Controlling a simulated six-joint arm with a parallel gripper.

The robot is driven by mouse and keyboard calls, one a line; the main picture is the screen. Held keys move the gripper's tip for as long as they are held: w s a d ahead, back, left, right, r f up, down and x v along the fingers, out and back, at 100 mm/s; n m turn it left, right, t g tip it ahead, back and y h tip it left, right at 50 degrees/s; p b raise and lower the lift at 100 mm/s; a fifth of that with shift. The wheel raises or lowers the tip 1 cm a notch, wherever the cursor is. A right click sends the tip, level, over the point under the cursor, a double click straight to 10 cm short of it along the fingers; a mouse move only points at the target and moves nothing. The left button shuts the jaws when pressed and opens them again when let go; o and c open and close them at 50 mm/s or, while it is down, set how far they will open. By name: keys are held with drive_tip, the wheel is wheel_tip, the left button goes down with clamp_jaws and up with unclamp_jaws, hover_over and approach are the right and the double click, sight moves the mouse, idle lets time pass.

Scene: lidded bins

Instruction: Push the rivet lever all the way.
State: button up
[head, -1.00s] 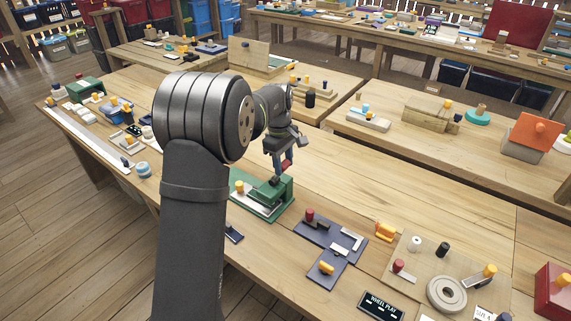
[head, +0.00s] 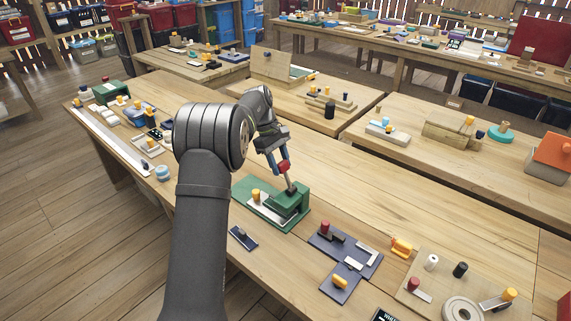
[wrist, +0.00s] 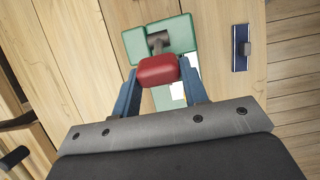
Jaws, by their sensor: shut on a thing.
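The rivet lever is a grey rod (head: 291,187) with a red knob (head: 284,166), rising from a green block (head: 293,199) on a green base (head: 245,186). The rod leans up and to the left in the head view. My gripper (head: 280,165) is shut on the red knob above the block. In the wrist view, the blue fingers of my gripper (wrist: 158,78) lie on either side of the red knob (wrist: 158,70). The green block (wrist: 178,32) shows beyond it, with part of the rod (wrist: 158,40). The knob and fingers hide part of the base.
A yellow peg (head: 256,195) stands on the green base. A small dark blue plate (head: 243,238) lies in front of it. A dark blue board (head: 345,262) is to the right. Bare table lies behind the green device.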

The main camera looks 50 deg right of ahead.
drive_tip(key=shift+w+f, duration=0.4)
drive_tip(key=shift+w, duration=0.2)
drive_tip(key=o, duration=1)
drive_tip(key=v, duration=1.2)
